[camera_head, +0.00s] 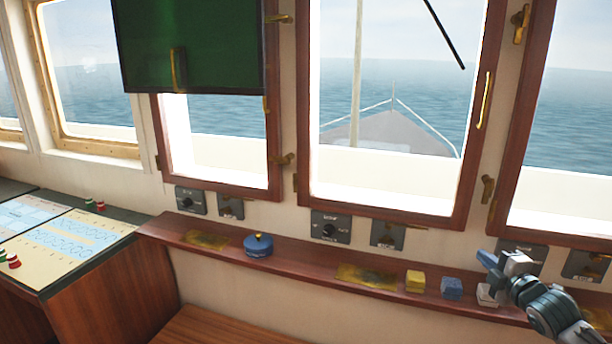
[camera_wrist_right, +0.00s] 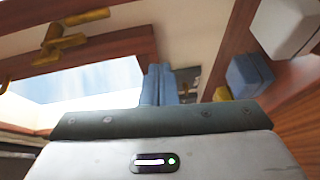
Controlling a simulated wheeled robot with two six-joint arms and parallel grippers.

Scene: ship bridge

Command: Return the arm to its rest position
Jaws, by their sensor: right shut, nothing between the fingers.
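My right gripper (camera_head: 487,260) is at the lower right of the head view, beside the window wall and above the ledge. Its blue fingers are together with nothing between them, and they also show shut in the right wrist view (camera_wrist_right: 160,85). The arm comes in from the lower right corner. A white block (camera_head: 486,295) sits on the ledge just below the gripper, apart from the fingers; it also shows in the right wrist view (camera_wrist_right: 285,27). My left arm is not in view.
The wooden ledge (camera_head: 310,269) runs under the windows. A blue block (camera_head: 451,288), a yellow block (camera_head: 415,281) and a round blue container (camera_head: 258,246) stand on it. Control panels (camera_head: 330,227) are on the wall behind. A chart table (camera_head: 60,245) stands at left.

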